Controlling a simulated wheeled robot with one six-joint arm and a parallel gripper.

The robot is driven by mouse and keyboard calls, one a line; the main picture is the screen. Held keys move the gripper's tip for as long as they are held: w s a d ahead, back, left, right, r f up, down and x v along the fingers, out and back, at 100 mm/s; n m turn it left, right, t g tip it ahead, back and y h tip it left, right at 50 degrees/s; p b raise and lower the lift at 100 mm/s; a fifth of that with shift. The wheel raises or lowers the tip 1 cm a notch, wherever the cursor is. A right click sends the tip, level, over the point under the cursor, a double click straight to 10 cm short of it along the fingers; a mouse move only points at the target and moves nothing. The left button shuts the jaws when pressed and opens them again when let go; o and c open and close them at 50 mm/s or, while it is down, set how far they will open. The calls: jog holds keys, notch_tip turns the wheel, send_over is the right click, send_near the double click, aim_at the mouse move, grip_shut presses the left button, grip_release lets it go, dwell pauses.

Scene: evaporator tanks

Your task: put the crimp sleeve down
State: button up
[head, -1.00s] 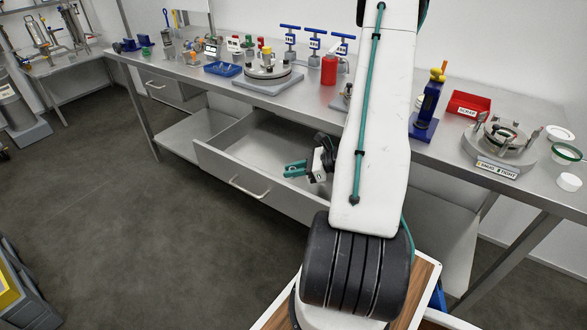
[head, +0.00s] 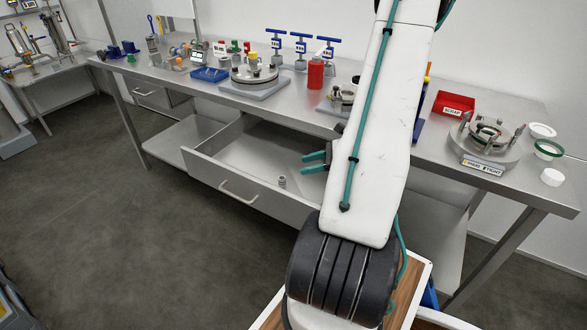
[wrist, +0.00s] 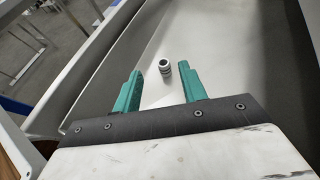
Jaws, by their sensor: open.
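The crimp sleeve (head: 282,182) is a small grey metal cylinder. It stands inside the open drawer (head: 233,189), near the front wall. It also shows in the wrist view (wrist: 164,67), upright on the drawer floor, beyond and between the two green fingertips and apart from them. My gripper (head: 316,162) has green fingers, spread apart and empty, over the drawer to the right of the sleeve in the head view. The wrist view shows the open fingers (wrist: 160,75) with a clear gap. My arm hides part of the drawer's right side in the head view.
The steel bench (head: 190,87) above the drawer carries a blue tray (head: 209,75), a red bottle (head: 316,72), blue-handled valves (head: 300,45), a red scrap bin (head: 455,103) and a round fixture (head: 485,145). The rest of the visible drawer floor is clear.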

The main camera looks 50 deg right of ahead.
jog(key=w+a+r+n+g+y, duration=0.15)
jog(key=a+r+n+g, duration=0.25)
jog(key=a+r+n, duration=0.4)
jog(key=w+a+r+n+g+y, duration=0.1)
jog(key=w+a+r+n+g, duration=0.1)
jog(key=a+r+n+g, duration=0.6)
jog(key=s+a+r+n+t+h, duration=0.1)
jog(key=s+a+r+n+h, duration=0.3)
jog(key=a+n, duration=0.3)
jog(key=s+a+r+n+h, duration=0.5)
jog(key=s+a+n, duration=0.2)
jog(key=a, duration=0.3)
jog(key=shift+s+a+t, duration=0.2)
jog(key=shift+a+t, duration=0.2)
